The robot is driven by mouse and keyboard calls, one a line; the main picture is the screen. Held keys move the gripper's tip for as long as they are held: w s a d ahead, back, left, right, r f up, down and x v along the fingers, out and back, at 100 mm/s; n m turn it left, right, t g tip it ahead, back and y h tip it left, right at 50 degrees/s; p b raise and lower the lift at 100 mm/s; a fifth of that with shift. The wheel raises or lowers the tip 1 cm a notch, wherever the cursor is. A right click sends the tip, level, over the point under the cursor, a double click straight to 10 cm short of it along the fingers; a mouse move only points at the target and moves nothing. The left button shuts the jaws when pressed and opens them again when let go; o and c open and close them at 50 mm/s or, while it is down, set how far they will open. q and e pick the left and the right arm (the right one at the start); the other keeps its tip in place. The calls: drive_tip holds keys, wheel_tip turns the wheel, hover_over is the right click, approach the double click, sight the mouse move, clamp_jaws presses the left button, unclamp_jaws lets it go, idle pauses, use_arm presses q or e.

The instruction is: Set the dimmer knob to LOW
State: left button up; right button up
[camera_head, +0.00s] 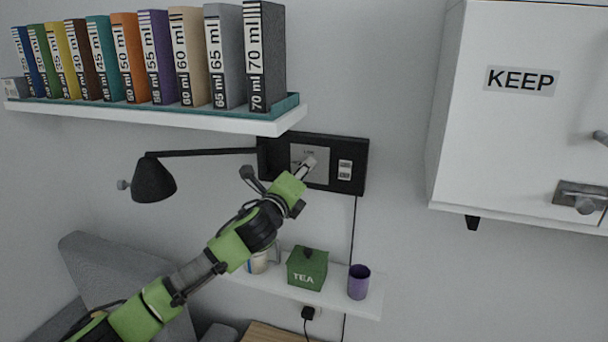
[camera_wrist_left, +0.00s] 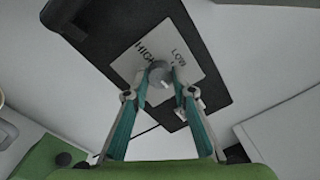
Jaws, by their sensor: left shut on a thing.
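The dimmer knob (camera_wrist_left: 160,72) is a small grey knob on a light plate (camera_wrist_left: 182,40) marked HIGH and LOW. The plate sits on a black wall panel (camera_head: 350,150), and it also shows in the head view (camera_head: 322,152). My left gripper (camera_wrist_left: 156,88) has its teal-sided fingers on either side of the knob and is shut on it. In the head view my left gripper (camera_head: 307,167) reaches up to the plate and hides most of the knob. I cannot tell clearly which mark the knob points to. My right gripper is not in view.
A shelf (camera_head: 200,120) with a row of labelled binders hangs above left. A black lamp (camera_head: 153,180) has its arm near the panel. A lower shelf (camera_head: 335,297) holds a green TEA box (camera_head: 307,268) and a purple cup (camera_head: 358,282). A white KEEP cabinet (camera_head: 520,140) hangs at right.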

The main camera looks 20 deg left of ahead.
use_arm(q)
drive_tip(key=shift+d+n+y+b, duration=0.1)
drive_tip(key=shift+n+y+b, duration=0.4)
drive_tip(key=shift+n, duration=4.05)
drive_tip(key=shift+n+y+b, duration=0.1)
drive_tip(key=shift+n+b, duration=0.65)
drive_tip(key=shift+n, duration=3.8)
drive_tip(key=o, duration=1.1)
drive_tip(key=s, duration=1.2)
drive_tip(key=shift+f, duration=0.25)
